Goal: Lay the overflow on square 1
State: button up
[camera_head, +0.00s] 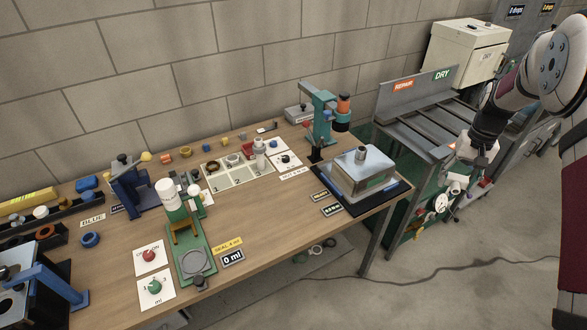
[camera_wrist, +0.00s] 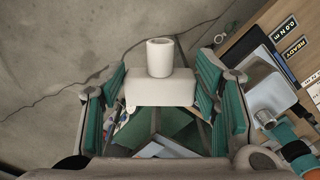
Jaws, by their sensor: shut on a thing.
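My gripper (camera_head: 460,168) hangs at the right, beyond the bench's right end and in front of the grey rack. In the wrist view its teal-padded fingers (camera_wrist: 160,100) are on either side of a white block with a short round tube, which I take to be the overflow (camera_wrist: 160,58). My gripper is shut on it and holds it over the floor. A pale sheet marked in squares (camera_head: 238,180) lies on the middle of the bench, with small parts standing on some squares.
A grey metal block on a black mat (camera_head: 395,192) sits at the bench's right end. A teal press (camera_head: 320,115) stands behind it. A green fixture with a white bottle (camera_head: 168,190) stands left of the sheet. The bench front between them is clear (camera_head: 280,215).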

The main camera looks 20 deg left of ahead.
aim_at(220, 182)
jog(key=i+l+u, duration=0.15)
jog(key=i+u, duration=0.4)
jog(key=u, duration=0.3)
jog(key=i+l+u, duration=0.1)
jog(key=u, duration=0.3)
jog(key=i+l+u, duration=0.1)
jog(key=u, duration=0.3)
jog(key=l+u, duration=0.15)
jog(key=u, duration=0.25)
jog(key=i+l, duration=0.05)
